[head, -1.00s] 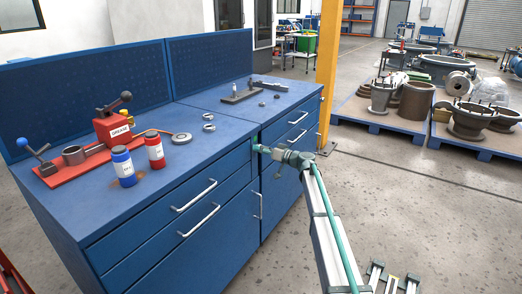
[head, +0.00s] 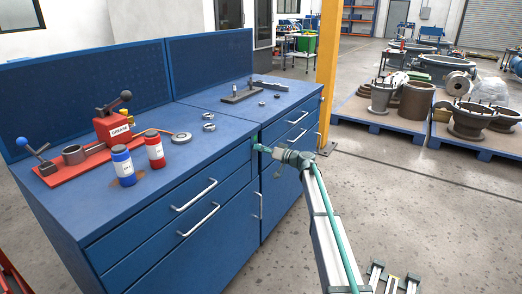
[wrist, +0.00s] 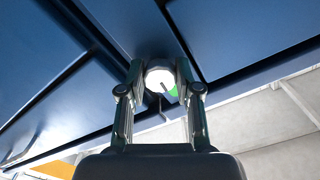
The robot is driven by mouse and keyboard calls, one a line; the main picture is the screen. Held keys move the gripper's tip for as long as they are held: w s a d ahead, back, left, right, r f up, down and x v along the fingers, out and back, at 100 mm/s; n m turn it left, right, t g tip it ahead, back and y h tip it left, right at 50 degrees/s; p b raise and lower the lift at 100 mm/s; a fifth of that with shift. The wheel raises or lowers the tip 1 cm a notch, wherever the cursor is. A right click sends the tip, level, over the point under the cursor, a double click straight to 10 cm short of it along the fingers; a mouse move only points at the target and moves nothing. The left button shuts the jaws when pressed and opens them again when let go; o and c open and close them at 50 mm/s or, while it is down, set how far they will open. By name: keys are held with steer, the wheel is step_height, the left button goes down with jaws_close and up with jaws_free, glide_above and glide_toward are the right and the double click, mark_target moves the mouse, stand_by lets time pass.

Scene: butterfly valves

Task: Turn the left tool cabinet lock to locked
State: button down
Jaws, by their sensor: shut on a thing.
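The lock (wrist: 160,79) shows in the wrist view as a round white knob face with a dark slot or pointer and a green patch at its right. It sits on the blue cabinet front (wrist: 115,25). My gripper (wrist: 160,75) is shut on it, one finger on each side. In the head view my gripper (head: 258,148) is at the upper front of the blue cabinets, by the seam between the left cabinet (head: 235,220) and the right one (head: 290,180). The lock is hidden there by my gripper.
Drawer handles (head: 194,195) stick out left of my gripper. The bench top (head: 215,150) above holds a red grease tool (head: 113,128), a blue can (head: 123,166), a red can (head: 155,151) and metal rings. Clear floor lies to the right, with a yellow post (head: 327,75) behind.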

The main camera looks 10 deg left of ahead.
steer(key=shift+s+r+m+p, duration=0.1)
steer(key=shift+m+p, duration=1.05)
steer(key=shift+m, duration=3.1)
steer(key=shift+r+m+p, duration=0.1)
steer(key=shift+m+p, duration=1.05)
steer(key=shift+m, duration=3.1)
steer(key=shift+f, duration=0.1)
steer(key=c, duration=0.8)
jaws_free()
steer(key=shift+d, duration=0.1)
steer(key=v, duration=1.1)
steer(key=shift+s+d, duration=0.2)
steer(key=shift+d, duration=0.15)
